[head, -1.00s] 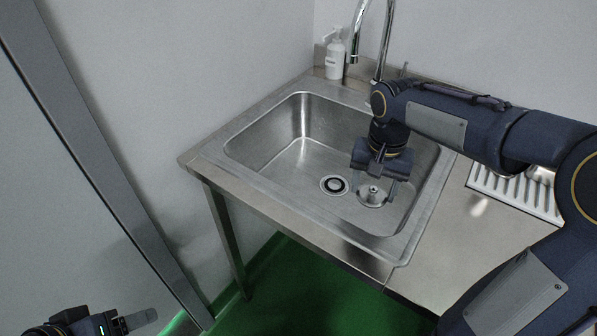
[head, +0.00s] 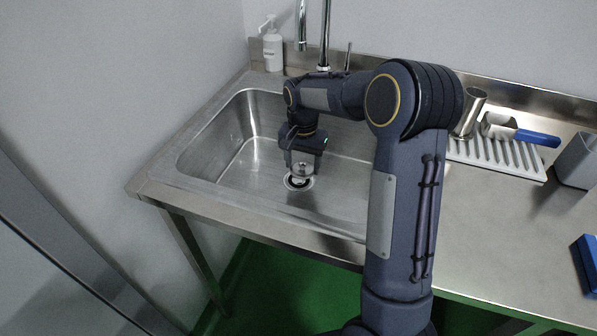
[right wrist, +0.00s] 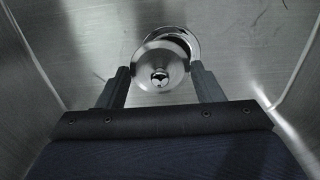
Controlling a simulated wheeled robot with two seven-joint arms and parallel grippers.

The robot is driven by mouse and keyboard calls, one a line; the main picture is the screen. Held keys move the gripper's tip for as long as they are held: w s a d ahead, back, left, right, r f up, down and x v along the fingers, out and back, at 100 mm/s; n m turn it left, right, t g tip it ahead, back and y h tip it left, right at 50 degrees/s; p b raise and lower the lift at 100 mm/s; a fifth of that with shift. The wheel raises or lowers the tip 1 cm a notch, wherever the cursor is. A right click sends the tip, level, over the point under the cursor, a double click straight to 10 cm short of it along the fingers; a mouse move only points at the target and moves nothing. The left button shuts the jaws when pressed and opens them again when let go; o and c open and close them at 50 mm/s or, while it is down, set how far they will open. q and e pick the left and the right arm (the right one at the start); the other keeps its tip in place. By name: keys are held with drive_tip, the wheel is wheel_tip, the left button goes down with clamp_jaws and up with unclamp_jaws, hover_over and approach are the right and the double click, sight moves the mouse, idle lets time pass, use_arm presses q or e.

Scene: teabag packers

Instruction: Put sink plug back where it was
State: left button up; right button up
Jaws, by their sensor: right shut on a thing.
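The sink plug (head: 302,170) is a round steel disc with a small knob. My right gripper (head: 303,165) is shut on it and holds it over the drain hole (head: 298,183) in the basin floor. In the right wrist view the plug (right wrist: 160,72) sits between the two fingers of the gripper (right wrist: 160,85), and part of the drain ring (right wrist: 185,38) shows behind it. The plug looks slightly off the ring in that view; I cannot tell its exact height. The steel sink (head: 215,165) surrounds the gripper. My left gripper is out of view.
A tap (head: 325,35) and a soap bottle (head: 272,50) stand behind the basin. To the right are a white drying rack (head: 500,155) with a metal cup (head: 468,115) and a blue-handled tool (head: 537,137), and a grey container (head: 578,160).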

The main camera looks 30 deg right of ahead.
sight(299, 170)
drive_tip(key=shift+w+f, duration=0.75)
drive_tip(key=shift+f, duration=0.15)
drive_tip(key=shift+w+f, duration=0.15)
drive_tip(key=shift+f, duration=1.5)
drive_tip(key=shift+f+b, duration=0.1)
drive_tip(key=shift+b, duration=0.2)
drive_tip(key=o, duration=1)
drive_tip(key=shift+o, duration=0.2)
drive_tip(key=shift+r, duration=0.25)
wheel_tip(299, 170, up, 7)
drive_tip(key=shift+r+p, duration=0.15)
drive_tip(key=shift+p, duration=0.4)
